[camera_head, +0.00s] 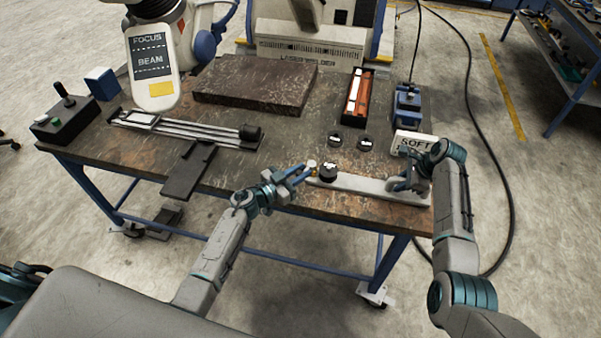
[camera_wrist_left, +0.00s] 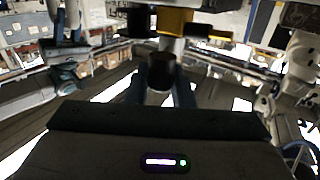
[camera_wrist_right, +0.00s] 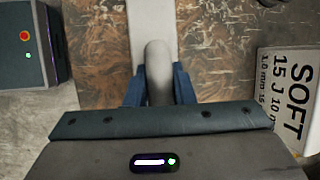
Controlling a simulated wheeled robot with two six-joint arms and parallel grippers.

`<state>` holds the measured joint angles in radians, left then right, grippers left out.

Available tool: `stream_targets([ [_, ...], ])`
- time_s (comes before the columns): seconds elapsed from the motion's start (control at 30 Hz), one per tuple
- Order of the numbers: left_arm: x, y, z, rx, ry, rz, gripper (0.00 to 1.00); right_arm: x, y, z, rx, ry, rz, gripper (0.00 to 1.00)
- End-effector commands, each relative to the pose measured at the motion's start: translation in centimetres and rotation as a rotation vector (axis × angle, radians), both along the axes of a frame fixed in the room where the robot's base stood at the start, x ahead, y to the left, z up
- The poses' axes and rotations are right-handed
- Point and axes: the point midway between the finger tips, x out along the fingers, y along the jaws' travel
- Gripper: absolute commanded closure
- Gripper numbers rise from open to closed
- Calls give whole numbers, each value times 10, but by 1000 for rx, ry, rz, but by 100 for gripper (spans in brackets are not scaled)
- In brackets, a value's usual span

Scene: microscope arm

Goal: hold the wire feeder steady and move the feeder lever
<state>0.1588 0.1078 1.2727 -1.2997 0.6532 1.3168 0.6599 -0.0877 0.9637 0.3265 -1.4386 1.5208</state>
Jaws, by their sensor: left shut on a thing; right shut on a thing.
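The wire feeder is a long light-grey bar (camera_head: 362,184) lying along the front edge of the workbench, with a black round part (camera_head: 328,172) near its left end. My left gripper (camera_head: 304,172) is at that left end, shut on a small part with a pale top, likely the feeder lever. In the left wrist view a dark cylinder (camera_wrist_left: 161,72) sits between its blue fingers, below a brass-coloured piece. My right gripper (camera_head: 403,184) is shut on the feeder's right end. The right wrist view shows a grey rounded post (camera_wrist_right: 158,72) between its fingers.
Two black discs (camera_head: 335,140) lie behind the feeder. A blue device (camera_head: 407,105), an orange-filled tray (camera_head: 358,98), a dark slab (camera_head: 255,85) and a railed fixture (camera_head: 180,128) occupy the rest.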

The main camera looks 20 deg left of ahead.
Motion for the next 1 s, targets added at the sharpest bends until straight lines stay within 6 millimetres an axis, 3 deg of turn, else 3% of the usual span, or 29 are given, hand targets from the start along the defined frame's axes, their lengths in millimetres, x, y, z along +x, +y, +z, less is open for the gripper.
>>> stream_targets([
  [0.27, 0, 2, -1, 3, 1, 3, 100, 2, -2, 2, -3, -5, -2, 100],
  [0.3, 0, 2, -1, 3, 1, 2, 71, 2, -2, 2, -3, -5, -2, 100],
  [0.37, 0, 2, -1, 3, 2, 2, 59, 2, -2, 2, -3, -5, -2, 100],
  [0.73, -5, 4, -1, 3, 2, 2, 59, 1, 0, 2, 0, -3, 0, 100],
  [1.0, -45, 32, -2, 5, 4, 1, 59, 1, 0, 2, 0, -3, 0, 100],
])
